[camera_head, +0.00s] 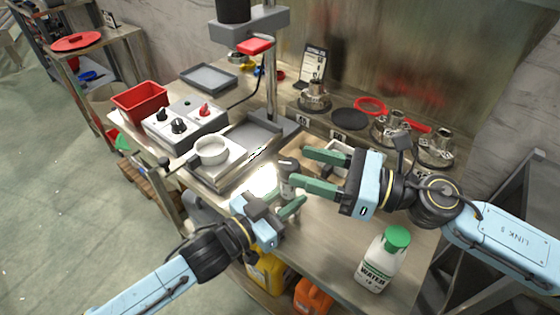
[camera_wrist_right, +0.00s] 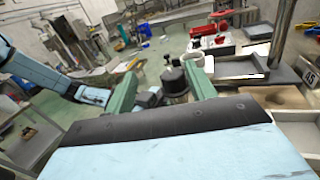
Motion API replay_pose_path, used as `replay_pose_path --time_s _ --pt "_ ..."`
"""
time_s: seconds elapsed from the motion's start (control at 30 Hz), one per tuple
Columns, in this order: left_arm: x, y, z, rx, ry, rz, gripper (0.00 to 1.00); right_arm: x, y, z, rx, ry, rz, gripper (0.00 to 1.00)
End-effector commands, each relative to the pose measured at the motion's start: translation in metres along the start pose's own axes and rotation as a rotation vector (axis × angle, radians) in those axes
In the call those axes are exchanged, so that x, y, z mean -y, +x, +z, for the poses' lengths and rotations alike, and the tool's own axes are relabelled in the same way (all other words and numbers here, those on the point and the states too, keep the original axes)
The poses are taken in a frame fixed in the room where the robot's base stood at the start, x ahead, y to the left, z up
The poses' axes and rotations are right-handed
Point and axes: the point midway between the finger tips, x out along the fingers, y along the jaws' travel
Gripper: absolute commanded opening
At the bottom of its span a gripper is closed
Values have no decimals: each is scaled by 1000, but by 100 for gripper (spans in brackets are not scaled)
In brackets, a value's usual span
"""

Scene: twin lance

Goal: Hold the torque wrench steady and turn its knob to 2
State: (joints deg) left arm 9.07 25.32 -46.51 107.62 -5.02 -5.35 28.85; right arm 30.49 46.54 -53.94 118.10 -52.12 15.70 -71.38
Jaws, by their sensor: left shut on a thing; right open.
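The torque wrench (camera_head: 287,181) shows as a short grey upright shape near the middle of the bench, with its dark knob (camera_head: 287,164) on top. My left gripper (camera_head: 284,200) is shut on it from below in the head view, and its fingers hide part of the body. My right gripper (camera_head: 302,169) is open, with its green fingertips on either side of the knob and apparently apart from it. In the right wrist view the dark knob (camera_wrist_right: 173,80) stands between the two green fingers. The knob's numbers are too small to read.
A white water bottle (camera_head: 382,262) with a green cap stands at the bench's front right. A pan (camera_head: 211,151), a control box (camera_head: 188,128) and a red bin (camera_head: 140,101) lie to the left. A vertical post (camera_head: 270,85) rises behind. Metal fittings (camera_head: 390,127) line the back right.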

Motion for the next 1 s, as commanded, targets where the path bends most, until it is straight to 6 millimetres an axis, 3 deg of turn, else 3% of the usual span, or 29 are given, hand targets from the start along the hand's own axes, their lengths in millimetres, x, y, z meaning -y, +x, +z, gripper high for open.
replay_pose_path --time_s 0.1,0.27,0.73,1.0 --pt "0 0 0 0 0 1 0 6 -8 -17 -19 -46 -58 55" --pt "0 0 0 0 0 1 0 10 -7 -24 -25 -72 -85 55" --pt "0 0 0 0 0 1 0 15 53 -25 -25 -73 -83 55" --pt "0 0 0 0 0 0 0 16 63 -26 -27 -73 -84 55"
